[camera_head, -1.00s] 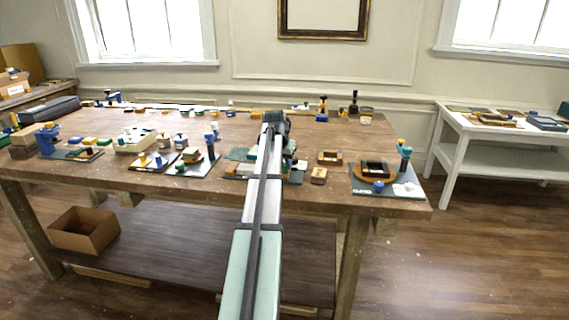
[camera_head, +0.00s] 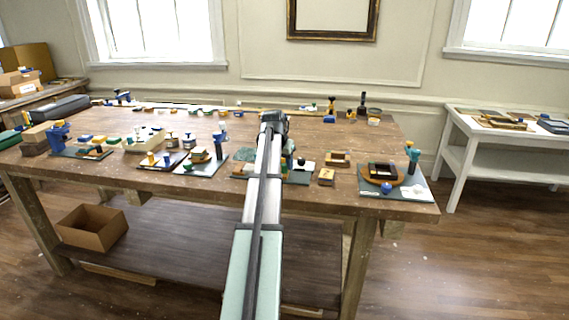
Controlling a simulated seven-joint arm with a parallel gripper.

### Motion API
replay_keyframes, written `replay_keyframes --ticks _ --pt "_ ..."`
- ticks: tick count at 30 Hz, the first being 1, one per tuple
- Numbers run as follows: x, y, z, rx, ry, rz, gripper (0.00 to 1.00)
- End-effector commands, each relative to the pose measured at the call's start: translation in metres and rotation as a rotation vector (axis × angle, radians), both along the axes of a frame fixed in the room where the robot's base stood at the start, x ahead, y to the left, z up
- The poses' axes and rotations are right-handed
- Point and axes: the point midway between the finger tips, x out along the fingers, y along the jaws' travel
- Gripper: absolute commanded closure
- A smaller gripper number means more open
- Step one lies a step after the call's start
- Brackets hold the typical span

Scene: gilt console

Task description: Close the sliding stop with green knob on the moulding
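I cannot make out for sure which piece is the stop with the green knob or which is the moulding. Another green knob (camera_head: 187,168) shows on a grey board farther left. A long, thin strip (camera_head: 247,111) with small coloured pieces lies along the table's back edge. My arm reaches forward over the table's middle. Its dark end stands above the board, and the gripper's fingers are hidden behind it.
The wooden table (camera_head: 330,200) holds several small fixtures near its front edge. A board with a dark tray and blue knob (camera_head: 386,188) stands at the right. A cardboard box (camera_head: 92,228) sits on the lower shelf. A white side table (camera_head: 480,135) stands at right.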

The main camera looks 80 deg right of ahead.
Motion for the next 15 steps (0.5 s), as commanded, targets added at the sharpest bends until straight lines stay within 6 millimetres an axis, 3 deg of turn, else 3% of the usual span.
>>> replay_keyframes --ticks 3,15 --pt "0.0000 0.0000 0.0000 -0.001 0.000 0.000 0.48" --pt "0.0009 0.0032 0.0089 -0.002 0.000 0.000 0.48"
